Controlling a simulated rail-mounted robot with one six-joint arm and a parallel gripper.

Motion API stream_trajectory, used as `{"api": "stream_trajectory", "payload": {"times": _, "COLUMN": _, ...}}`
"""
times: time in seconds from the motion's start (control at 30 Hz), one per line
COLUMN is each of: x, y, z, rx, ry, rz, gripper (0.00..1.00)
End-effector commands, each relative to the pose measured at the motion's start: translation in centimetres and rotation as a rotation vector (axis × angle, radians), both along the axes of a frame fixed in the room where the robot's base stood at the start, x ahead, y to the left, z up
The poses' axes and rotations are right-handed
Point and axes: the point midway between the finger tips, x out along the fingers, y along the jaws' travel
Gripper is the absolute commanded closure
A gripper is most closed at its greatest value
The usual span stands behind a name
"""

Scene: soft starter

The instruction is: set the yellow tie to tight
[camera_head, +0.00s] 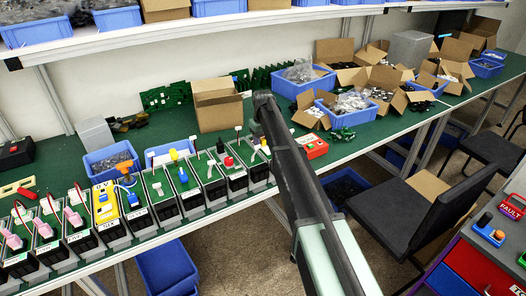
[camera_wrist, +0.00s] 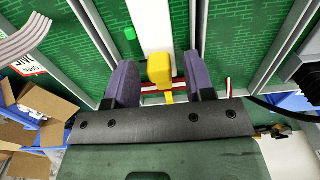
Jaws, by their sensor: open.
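A yellow tie (camera_wrist: 160,72) shows as a small yellow block with a narrow stem, in front of a white strip in the wrist view. My gripper (camera_wrist: 159,64) is open, with one purple-grey finger on each side of the yellow block. Gaps show on both sides, so the fingers look apart from it. Its lower end is near a thin red strip (camera_wrist: 185,86). In the head view a yellow piece (camera_head: 173,155) stands on one of several dark units with green tops along the bench front. I cannot tell whether it is the same piece. My fingers are not clear there.
A row of units lines the bench front, including a yellow one (camera_head: 105,208). Cardboard boxes (camera_head: 218,105) and blue bins (camera_head: 303,82) crowd the back and right.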

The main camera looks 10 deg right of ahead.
Motion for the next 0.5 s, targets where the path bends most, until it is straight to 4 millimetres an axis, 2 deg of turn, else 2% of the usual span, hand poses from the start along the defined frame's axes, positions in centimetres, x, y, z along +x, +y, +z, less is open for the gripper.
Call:
{"api": "stream_trajectory", "payload": {"times": 0.03, "x": 0.00, "y": 0.00, "z": -0.66, "rx": 0.000, "ry": 0.000, "rz": 0.000, "gripper": 0.51}}
{"api": "stream_trajectory", "payload": {"times": 0.27, "x": -0.01, "y": 0.01, "z": -0.34, "rx": 0.000, "ry": 0.000, "rz": 0.000, "gripper": 0.51}}
{"api": "stream_trajectory", "payload": {"times": 0.5, "x": -0.01, "y": 0.00, "z": -0.34, "rx": 0.000, "ry": 0.000, "rz": 0.000, "gripper": 0.86}}
